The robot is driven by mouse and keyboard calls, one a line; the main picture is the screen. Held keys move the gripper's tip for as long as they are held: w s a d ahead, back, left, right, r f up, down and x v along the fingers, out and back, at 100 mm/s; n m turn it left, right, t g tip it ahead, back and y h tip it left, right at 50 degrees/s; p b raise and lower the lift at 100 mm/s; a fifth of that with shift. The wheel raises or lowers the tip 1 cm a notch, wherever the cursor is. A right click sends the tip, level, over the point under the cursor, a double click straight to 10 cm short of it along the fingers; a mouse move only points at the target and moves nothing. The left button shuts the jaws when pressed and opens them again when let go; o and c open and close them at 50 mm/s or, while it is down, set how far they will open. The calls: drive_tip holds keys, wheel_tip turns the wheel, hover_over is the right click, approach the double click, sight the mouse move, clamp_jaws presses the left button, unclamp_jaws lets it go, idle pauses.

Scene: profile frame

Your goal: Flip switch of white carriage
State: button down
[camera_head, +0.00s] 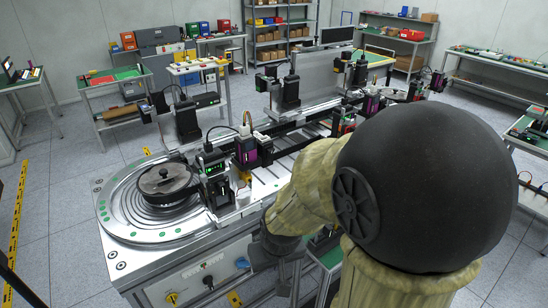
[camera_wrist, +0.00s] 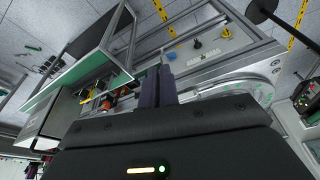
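I cannot single out a white carriage with certainty. A small white-topped part (camera_head: 245,131) stands on the line above a dark purple and black unit (camera_head: 246,150). A switch on it cannot be made out. My gripper (camera_head: 288,284) hangs low in front of the machine's front side, apart from the line's top, partly hidden by my arm. In the wrist view its two dark fingers (camera_wrist: 160,86) lie close together with nothing seen between them.
The silver line (camera_head: 130,262) has a round track at its left end, with a dark round pot (camera_head: 166,182) on it. Black upright stations stand along the line. A green-topped side table (camera_wrist: 75,68) is near my gripper. The floor at left is free.

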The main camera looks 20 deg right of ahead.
drive_tip(key=w+d+f+m+t+b, duration=0.1)
drive_tip(key=w+d+m+t, duration=0.35)
drive_tip(key=w, duration=0.65)
drive_tip(key=w+d+f+m+t+b, duration=0.1)
drive_tip(key=w+d+m+t+b, duration=0.15)
drive_tip(key=w+d+t, duration=0.55)
drive_tip(key=w+d+m+t+y+b, duration=0.2)
drive_tip(key=w+d+m+t+y, duration=0.2)
drive_tip(key=d+m+y, duration=0.1)
drive_tip(key=d+r+m, duration=0.1)
drive_tip(key=m, duration=0.1)
drive_tip(key=shift+m+t+y, duration=0.3)
drive_tip(key=shift+t, duration=0.05)
drive_tip(key=shift+w, duration=0.1)
drive_tip(key=p, duration=0.6)
approach(272, 151)
drive_tip(key=x, duration=0.6)
drive_tip(key=shift+w+a, duration=0.1)
drive_tip(key=shift+w, duration=0.35)
